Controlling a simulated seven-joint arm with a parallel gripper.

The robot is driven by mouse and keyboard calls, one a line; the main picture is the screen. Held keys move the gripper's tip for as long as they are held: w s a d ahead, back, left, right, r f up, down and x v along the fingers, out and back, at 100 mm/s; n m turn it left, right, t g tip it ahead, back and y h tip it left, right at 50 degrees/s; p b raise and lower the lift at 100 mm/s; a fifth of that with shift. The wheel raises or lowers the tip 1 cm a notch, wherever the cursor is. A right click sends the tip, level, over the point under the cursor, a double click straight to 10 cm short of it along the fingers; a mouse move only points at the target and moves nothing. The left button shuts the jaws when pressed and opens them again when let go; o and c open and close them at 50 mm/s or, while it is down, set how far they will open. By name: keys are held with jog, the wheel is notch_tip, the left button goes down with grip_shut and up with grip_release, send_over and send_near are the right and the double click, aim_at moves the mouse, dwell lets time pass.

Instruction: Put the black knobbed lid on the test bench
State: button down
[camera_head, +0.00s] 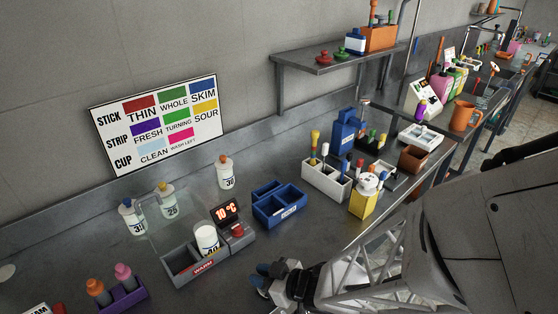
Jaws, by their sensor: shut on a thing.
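My gripper (264,282) is low in the middle of the picture, over the front part of the grey metal bench (320,232). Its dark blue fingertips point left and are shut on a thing. The thing is small and mostly hidden, so I cannot make out its shape. I cannot clearly pick out a black knobbed lid anywhere. A red knobbed lid (323,57) and a green knobbed lid (340,54) sit on the wall shelf (320,67).
Left of my gripper is a grey warming tray (182,264) holding a white bottle (207,240). A blue divided tray (283,212), a white rack (322,181) and a yellow container (362,204) stand behind. Bare bench shows between the blue tray and my gripper.

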jog(key=shift+f, duration=0.15)
jog(key=c, duration=1)
grip_release()
jog(key=shift+r, duration=0.2)
jog(key=shift+v, duration=5.95)
jog(key=shift+f, duration=0.1)
jog(key=shift+d, duration=0.1)
